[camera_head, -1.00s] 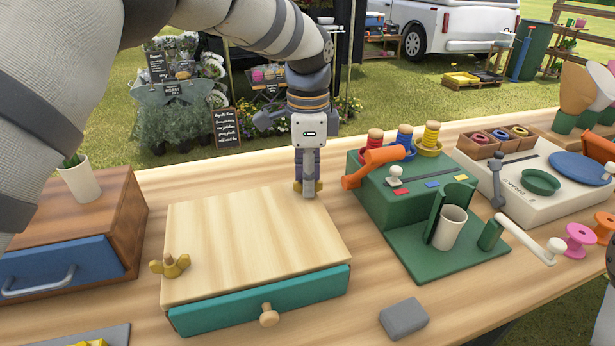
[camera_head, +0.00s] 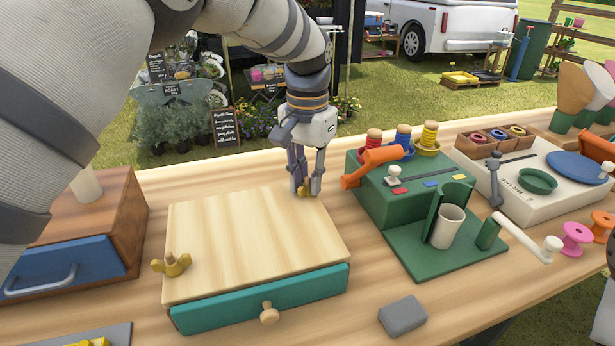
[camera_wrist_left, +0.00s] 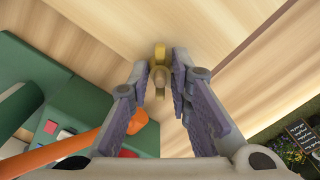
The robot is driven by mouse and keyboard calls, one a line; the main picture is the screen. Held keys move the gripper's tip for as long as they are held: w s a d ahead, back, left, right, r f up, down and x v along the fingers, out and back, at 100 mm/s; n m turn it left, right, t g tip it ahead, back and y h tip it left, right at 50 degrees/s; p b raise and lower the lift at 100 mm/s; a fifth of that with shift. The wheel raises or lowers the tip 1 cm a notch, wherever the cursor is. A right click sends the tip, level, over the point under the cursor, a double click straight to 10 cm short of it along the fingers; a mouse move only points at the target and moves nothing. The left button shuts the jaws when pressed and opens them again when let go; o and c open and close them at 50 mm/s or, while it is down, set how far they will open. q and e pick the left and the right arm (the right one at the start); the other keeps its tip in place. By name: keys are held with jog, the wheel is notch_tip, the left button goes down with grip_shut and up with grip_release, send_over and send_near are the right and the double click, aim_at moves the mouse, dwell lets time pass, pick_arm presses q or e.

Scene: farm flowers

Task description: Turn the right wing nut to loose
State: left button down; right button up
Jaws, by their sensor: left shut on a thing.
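The right wing nut (camera_wrist_left: 160,52) is brass-coloured and sits on a post at the far right corner of the light wooden box (camera_head: 255,235). In the head view it is mostly hidden by my left gripper (camera_head: 307,190), which points down over it. In the left wrist view the fingers of my left gripper (camera_wrist_left: 160,72) are on either side of the nut, shut on it, with the post end between them. The left wing nut (camera_head: 172,265) stands at the box's near left corner, clear of the gripper.
The box has a teal drawer (camera_head: 300,292) with a round knob. A green stand with spools (camera_head: 395,205) and an orange handle (camera_head: 372,162) is close right of the gripper. A wooden box with a blue drawer (camera_head: 60,265) is left. A grey block (camera_head: 403,316) lies in front.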

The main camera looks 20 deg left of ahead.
pick_arm(q)
jog(key=n, duration=0.7)
jog(key=shift+f, duration=0.15)
jog(key=n, duration=0.6)
jog(key=shift+n, duration=0.4)
jog(key=n, duration=1)
jog(key=shift+n+b, duration=0.3)
jog(key=shift+n, duration=1.9)
